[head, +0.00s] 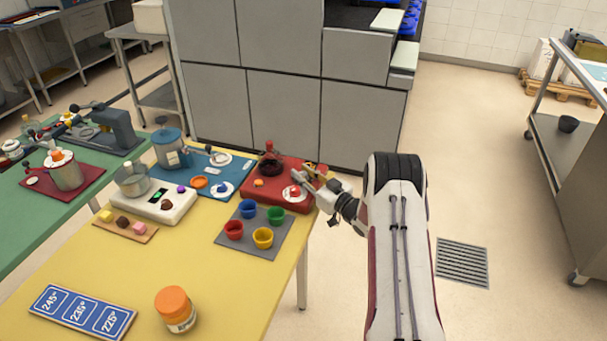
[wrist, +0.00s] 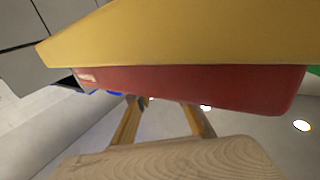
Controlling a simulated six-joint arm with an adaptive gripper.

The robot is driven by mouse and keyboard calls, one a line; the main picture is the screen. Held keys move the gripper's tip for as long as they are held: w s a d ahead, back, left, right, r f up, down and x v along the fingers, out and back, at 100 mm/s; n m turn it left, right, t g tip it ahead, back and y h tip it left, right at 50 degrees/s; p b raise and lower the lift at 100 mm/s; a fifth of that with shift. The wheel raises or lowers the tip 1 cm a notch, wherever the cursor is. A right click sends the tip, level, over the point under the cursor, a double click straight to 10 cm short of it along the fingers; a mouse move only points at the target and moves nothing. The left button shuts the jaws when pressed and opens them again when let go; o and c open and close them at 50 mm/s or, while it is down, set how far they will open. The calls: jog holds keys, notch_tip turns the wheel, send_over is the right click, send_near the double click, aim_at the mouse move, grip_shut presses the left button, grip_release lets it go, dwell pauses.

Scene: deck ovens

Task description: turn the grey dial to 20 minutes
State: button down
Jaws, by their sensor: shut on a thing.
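A red unit (head: 262,184) stands at the far right corner of the yellow table. A round white dial face (head: 295,193) with a red mark lies on its top right part. My gripper (head: 302,179) reaches in from the right, just above this face. It is shut on what seems to be the grey dial, which the fingers mostly hide. I cannot read the setting. In the wrist view the two fingers (wrist: 150,105) run in toward the red unit (wrist: 200,88), whose side shows below the yellow table; the held part is hidden there.
A grey mat (head: 228,242) with several coloured cups lies just in front of the red unit. A blue board (head: 205,170) with a jar and white discs lies to its left. An orange-lidded jar (head: 176,310) and a blue temperature sign (head: 80,311) are near the front.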

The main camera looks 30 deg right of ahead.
aim_at(303, 173)
jog(key=shift+m+h, duration=0.4)
jog(key=shift+h, duration=0.2)
jog(key=c, duration=1.8)
grip_release()
jog(key=shift+r, duration=0.1)
jog(key=shift+r, duration=4.9)
